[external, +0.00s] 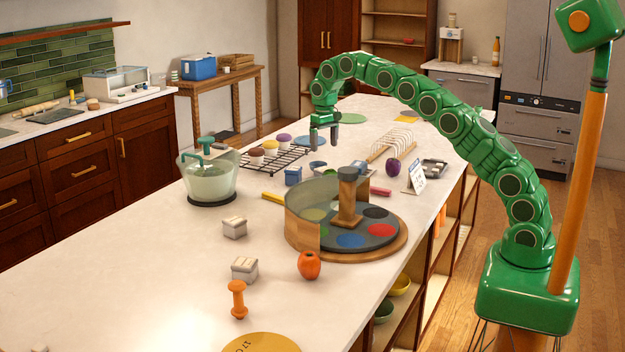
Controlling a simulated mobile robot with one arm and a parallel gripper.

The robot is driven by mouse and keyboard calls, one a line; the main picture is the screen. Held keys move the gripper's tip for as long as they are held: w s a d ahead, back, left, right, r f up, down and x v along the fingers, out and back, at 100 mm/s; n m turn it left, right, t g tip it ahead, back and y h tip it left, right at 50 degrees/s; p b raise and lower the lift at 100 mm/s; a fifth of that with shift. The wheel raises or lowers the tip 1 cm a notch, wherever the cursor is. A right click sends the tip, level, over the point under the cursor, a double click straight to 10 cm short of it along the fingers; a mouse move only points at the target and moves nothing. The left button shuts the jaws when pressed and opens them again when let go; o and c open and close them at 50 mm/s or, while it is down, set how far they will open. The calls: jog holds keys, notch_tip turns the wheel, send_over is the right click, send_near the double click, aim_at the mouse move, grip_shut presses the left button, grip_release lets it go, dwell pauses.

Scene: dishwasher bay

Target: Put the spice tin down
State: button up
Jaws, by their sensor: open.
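My gripper (324,140) is open, with its fingers pointing down over the far half of the white island counter (130,275). Nothing shows between the fingers. No object is clearly marked as the spice tin. A small blue container (293,175) stands on the counter nearer the camera than my gripper. Two small pale lidded boxes stand further forward, one at the middle (234,228) and one nearer (244,270). I cannot tell which is the tin.
A wire rack with cupcakes (270,153) is left of my gripper, and a wooden dish rack (392,143) is right. The front-left counter is mostly clear.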

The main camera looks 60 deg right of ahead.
jog(key=s+a+r+n, duration=0.1)
jog(key=s+a+r, duration=0.2)
jog(key=s, duration=0.5)
jog(key=s+a+r+n, duration=0.1)
jog(key=s+a+r, duration=0.25)
jog(key=s, duration=0.55)
jog(key=s+a+r+n, duration=0.1)
jog(key=s+a+r, duration=0.25)
jog(key=s, duration=0.45)
jog(key=s+a+f, duration=0.1)
jog(key=s+f, duration=0.1)
jog(key=s, duration=0.9)
jog(key=s+a+f+n+g, duration=0.1)
jog(key=s+a+f, duration=0.1)
jog(key=s, duration=0.9)
jog(key=s+a+f, duration=0.1)
jog(key=s+f, duration=0.2)
jog(key=s, duration=0.9)
jog(key=shift+a+f+n+g, duration=0.3)
jog(key=shift+a+g, duration=0.05)
jog(key=shift+g, duration=0.05)
